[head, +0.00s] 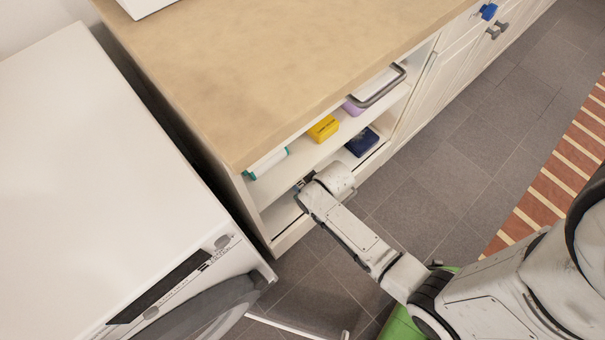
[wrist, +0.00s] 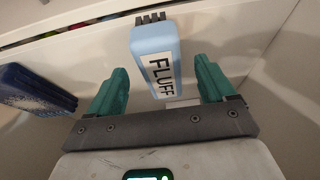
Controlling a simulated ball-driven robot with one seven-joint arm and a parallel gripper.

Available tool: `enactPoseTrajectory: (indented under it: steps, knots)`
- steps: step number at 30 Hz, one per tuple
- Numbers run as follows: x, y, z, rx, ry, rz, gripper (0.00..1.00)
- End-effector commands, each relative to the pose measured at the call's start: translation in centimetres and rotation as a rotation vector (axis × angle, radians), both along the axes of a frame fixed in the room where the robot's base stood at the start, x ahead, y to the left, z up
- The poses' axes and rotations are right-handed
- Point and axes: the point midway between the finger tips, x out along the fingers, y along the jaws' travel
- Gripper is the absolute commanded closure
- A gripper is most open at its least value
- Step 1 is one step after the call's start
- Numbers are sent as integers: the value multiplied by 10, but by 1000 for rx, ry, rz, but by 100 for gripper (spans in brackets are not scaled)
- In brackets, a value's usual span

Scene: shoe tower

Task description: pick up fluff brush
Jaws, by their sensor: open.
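The fluff brush (wrist: 155,62) is a light blue block with a white label reading FLUFF. It shows in the wrist view, just beyond and between the fingertips, standing out from a pale surface. My gripper (wrist: 165,90) is open, with its two green fingers apart on either side of the brush's lower end. In the head view my arm reaches into the lower shelf of the open cabinet (head: 282,240). The brush and my fingers are hidden there behind the arm and shelf.
A yellow box (head: 323,129) is on the upper shelf. A white washing machine (head: 90,180) stands left of the cabinet. Grey floor (head: 430,190) is clear in front.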

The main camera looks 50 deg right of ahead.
Motion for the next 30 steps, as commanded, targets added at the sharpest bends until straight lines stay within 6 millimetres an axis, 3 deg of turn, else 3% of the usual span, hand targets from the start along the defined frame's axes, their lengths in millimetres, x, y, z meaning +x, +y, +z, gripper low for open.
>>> enactPoseTrajectory:
  steps: [2, 9, 20, 30]
  knots:
    - [12, -3, 0, -1, -4, 0, 17]
    - [23, -5, -38, 0, 0, 0, 17]
    - [27, -6, -46, 0, -2, 0, 17]
    - [27, -6, -46, 0, -1, 0, 48]
